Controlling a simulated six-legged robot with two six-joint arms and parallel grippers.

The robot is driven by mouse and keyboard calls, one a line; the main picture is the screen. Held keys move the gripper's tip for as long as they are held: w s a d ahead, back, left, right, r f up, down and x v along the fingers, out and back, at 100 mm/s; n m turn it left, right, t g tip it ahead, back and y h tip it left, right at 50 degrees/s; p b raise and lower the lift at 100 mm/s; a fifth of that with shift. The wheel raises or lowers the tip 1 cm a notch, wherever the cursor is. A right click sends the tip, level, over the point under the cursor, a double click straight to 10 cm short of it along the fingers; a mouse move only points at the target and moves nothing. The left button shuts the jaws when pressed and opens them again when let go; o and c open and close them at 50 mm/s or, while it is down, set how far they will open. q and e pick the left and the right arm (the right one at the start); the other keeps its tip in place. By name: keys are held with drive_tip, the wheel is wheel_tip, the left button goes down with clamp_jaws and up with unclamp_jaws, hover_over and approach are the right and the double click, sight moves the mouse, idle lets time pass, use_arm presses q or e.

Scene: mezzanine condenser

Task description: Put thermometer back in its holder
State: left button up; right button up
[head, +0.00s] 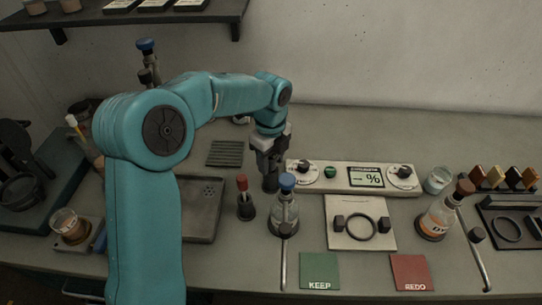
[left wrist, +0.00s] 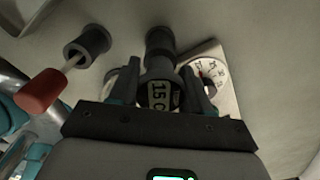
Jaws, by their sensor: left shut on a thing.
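My left gripper (head: 270,158) reaches down behind the blue-capped bottle, at the left end of the console. In the left wrist view the left gripper (left wrist: 162,92) is shut on the thermometer (left wrist: 159,97), a dark round head with a pale "15 C" readout. A dark cylinder (left wrist: 159,42) shows just beyond the head, in line with it; it looks like the holder. I cannot tell whether the stem is inside it. In the head view a dark cylinder (head: 270,182) shows under the fingers. My right gripper is not in view.
A red-handled tool (head: 242,184) stands in a dark stand close left, and the blue-capped bottle (head: 287,210) stands close in front. The console (head: 330,183) with dials and a "- %" display lies right. KEEP (head: 320,270) and REDO (head: 411,272) pads lie at the front.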

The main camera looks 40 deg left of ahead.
use_arm(q)
drive_tip(key=shift+d+f, duration=0.1)
drive_tip(key=shift+f, duration=0.1)
drive_tip(key=o, duration=1.2)
wheel_tip(320, 180, up, 16)
drive_tip(key=p, duration=0.1)
drive_tip(key=shift+r, duration=0.2)
